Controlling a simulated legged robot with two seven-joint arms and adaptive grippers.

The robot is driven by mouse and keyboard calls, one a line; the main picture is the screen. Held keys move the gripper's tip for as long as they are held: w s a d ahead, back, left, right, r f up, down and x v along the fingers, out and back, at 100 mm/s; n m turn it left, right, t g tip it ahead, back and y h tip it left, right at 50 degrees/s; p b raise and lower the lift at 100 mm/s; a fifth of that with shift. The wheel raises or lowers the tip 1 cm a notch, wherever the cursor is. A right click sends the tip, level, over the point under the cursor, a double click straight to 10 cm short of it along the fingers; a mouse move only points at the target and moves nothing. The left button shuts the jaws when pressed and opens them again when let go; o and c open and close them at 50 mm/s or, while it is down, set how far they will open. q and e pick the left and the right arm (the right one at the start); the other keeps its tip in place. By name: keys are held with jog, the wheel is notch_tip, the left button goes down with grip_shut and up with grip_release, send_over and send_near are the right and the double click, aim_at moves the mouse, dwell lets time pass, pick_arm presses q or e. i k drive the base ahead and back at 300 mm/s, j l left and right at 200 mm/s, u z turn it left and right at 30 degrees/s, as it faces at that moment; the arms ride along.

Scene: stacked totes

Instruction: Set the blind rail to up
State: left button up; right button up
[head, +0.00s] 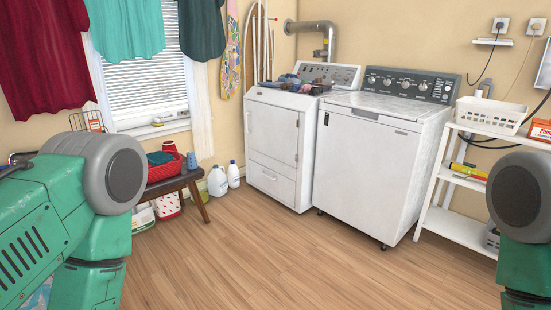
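The window blind (145,90) hangs at the back left, with white horizontal slats closed over the visible part of the window. Its lower edge is down near the sill; the bottom rail is too small to make out clearly. Hanging clothes hide the top of the blind. My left arm's green links and grey joint are at the left edge, in front of and below the window. My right arm shows at the right edge. Neither gripper is in view.
The wooden floor (260,255) is clear.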

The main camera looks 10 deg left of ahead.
aim_at(140, 111)
jog(key=i+j+u, duration=0.1)
jog(key=i+u, duration=0.25)
jog(key=i, duration=0.15)
jog(key=i+u, duration=0.4)
jog(key=i+l+u, duration=0.35)
jog(key=i, duration=0.2)
jog(key=i+l+u, duration=0.1)
jog(key=i+u, duration=0.15)
jog(key=i, duration=1.75)
